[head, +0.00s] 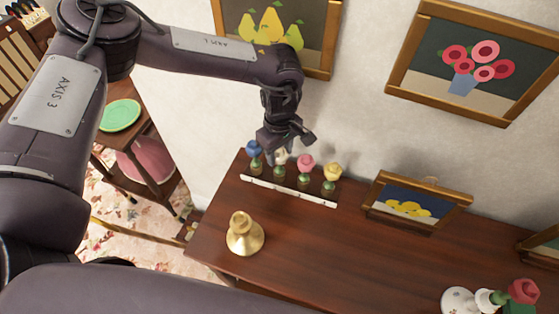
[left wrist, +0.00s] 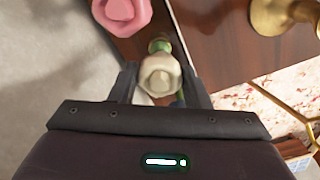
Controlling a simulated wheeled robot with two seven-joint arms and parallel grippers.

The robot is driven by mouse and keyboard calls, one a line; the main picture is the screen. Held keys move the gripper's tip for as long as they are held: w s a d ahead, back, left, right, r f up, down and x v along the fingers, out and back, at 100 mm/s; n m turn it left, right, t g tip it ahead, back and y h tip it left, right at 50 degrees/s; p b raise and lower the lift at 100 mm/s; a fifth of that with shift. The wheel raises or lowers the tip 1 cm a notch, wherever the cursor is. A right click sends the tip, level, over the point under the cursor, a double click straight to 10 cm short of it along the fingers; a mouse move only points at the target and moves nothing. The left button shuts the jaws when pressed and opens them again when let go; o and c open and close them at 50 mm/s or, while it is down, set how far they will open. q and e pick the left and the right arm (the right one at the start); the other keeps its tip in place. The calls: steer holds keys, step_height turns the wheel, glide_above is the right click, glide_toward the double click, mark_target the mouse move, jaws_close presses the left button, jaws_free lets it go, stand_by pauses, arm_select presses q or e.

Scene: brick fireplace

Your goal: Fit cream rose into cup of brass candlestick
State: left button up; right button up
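The cream rose (head: 281,157) stands in the row on the white strip, between the blue and pink roses, partly hidden by my left gripper (head: 283,148). In the left wrist view the cream rose (left wrist: 158,76) lies between the two fingers of my left gripper (left wrist: 160,88). The fingers are apart, with small gaps seeming to show beside the bloom. The brass candlestick (head: 245,238) stands upright on the wooden top, nearer than the row; no flower shows in its cup. Part of it shows in the left wrist view (left wrist: 285,14). My right gripper is out of view.
The blue rose (head: 253,149), pink rose (head: 305,163) and yellow rose (head: 332,172) stand close beside the cream one. A small framed picture (head: 418,203) is to the right. A white vase (head: 459,300) is at lower right. The middle of the wooden top (head: 330,250) is clear.

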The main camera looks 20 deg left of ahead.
arm_select(q)
steer(key=shift+c, duration=0.7)
steer(key=shift+r+p, duration=0.45)
steer(key=shift+r, duration=0.2)
steer(key=shift+r+p, duration=0.7)
steer(key=shift+r, duration=0.25)
steer(key=shift+r+p, duration=0.7)
steer(key=shift+r, duration=0.35)
